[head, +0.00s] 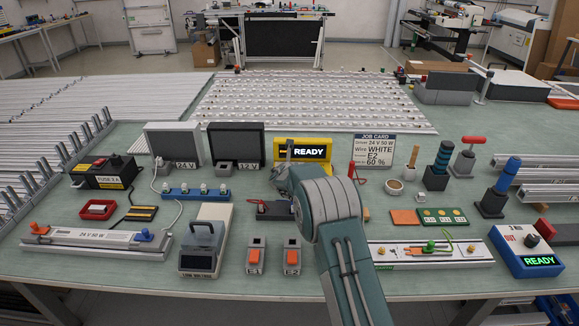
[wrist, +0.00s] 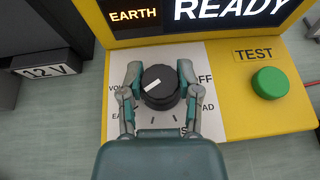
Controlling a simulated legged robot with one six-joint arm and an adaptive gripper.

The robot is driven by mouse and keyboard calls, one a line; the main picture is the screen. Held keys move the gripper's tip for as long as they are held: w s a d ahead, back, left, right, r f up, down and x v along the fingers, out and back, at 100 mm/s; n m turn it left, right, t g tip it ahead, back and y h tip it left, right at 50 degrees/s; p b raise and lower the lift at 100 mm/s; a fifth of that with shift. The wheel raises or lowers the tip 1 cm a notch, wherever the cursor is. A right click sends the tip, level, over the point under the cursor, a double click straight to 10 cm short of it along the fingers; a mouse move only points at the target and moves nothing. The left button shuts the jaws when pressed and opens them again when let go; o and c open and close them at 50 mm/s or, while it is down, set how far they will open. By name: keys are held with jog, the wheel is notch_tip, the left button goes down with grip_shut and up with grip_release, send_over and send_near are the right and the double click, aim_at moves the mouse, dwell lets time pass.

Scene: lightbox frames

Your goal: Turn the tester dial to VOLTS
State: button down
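The tester (head: 320,152) is a yellow box at the back middle of the bench, its screen lit READY. In the wrist view its screen (wrist: 220,12) also shows EARTH. OFF is at upper right; other labels are partly covered. My gripper (wrist: 160,75) has one finger on each side of the dial, both seeming to touch it. In the head view my arm hides the dial and most of the tester's front.
A green TEST button (wrist: 270,83) is right of the dial. A 12 V box (wrist: 43,70) stands left of the tester, a job card (head: 374,150) to its right. Small devices, tools and lamps crowd the bench around my arm.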

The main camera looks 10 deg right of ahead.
jog(key=shift+a+m+h, duration=0.1)
jog(key=shift+m+h, duration=0.3)
jog(key=shift+h, duration=0.1)
jog(key=shift+f+m+g+h, duration=0.1)
jog(key=shift+m+g+h, duration=0.8)
jog(key=shift+m+h, duration=0.5)
jog(key=shift+m+g+h, duration=1.2)
jog(key=shift+m+h, duration=0.3)
jog(key=shift+m, duration=0.1)
jog(key=shift+m+g+h, duration=0.5)
jog(key=shift+m+g, duration=0.2)
jog(key=shift+c, duration=1.5)
grip_release()
jog(key=v, duration=1.2)
